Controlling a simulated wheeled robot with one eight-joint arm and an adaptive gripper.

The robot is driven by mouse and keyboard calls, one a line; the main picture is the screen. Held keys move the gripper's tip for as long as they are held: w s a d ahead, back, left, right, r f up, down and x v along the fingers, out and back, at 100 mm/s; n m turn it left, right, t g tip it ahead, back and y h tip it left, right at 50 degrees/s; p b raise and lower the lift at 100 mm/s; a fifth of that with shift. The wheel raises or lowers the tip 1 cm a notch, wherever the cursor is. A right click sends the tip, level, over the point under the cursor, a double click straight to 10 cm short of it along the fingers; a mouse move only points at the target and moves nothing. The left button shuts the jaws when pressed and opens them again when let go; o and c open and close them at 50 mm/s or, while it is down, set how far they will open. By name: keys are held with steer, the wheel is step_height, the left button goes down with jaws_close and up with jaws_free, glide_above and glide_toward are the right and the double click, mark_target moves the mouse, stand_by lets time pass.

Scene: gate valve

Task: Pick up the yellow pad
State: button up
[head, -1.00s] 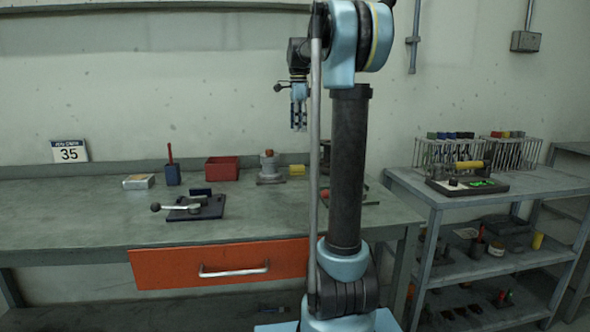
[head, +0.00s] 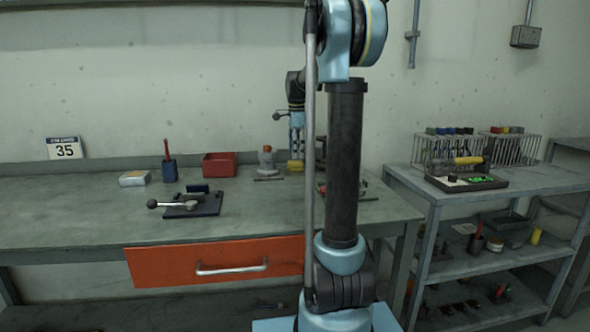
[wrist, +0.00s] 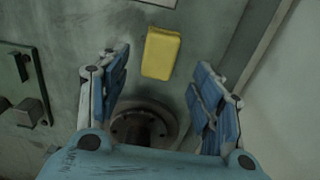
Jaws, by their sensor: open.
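The yellow pad (wrist: 161,53) lies flat on the grey workbench, ahead of and between the finger lines in the wrist view. In the head view the yellow pad (head: 295,165) sits at the back of the bench, directly below my gripper (head: 296,147). My gripper (wrist: 160,95) is open, its blue fingers spread wide and empty. It is above the bench; the exact gap to the pad is hard to tell.
A red bin (head: 220,165) is further left. The wall (wrist: 300,90) is close behind.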

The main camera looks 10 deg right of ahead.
mark_target(295, 162)
steer(key=shift+a+f, duration=0.15)
steer(key=shift+f, duration=1.2)
steer(key=shift+a+f, duration=0.1)
steer(key=shift+f, duration=1.25)
steer(key=c, duration=1.1)
steer(key=shift+r, duration=0.1)
step_height(295, 162, up, 10)
steer(key=shift+f, duration=0.1)
steer(key=shift+o, duration=0.3)
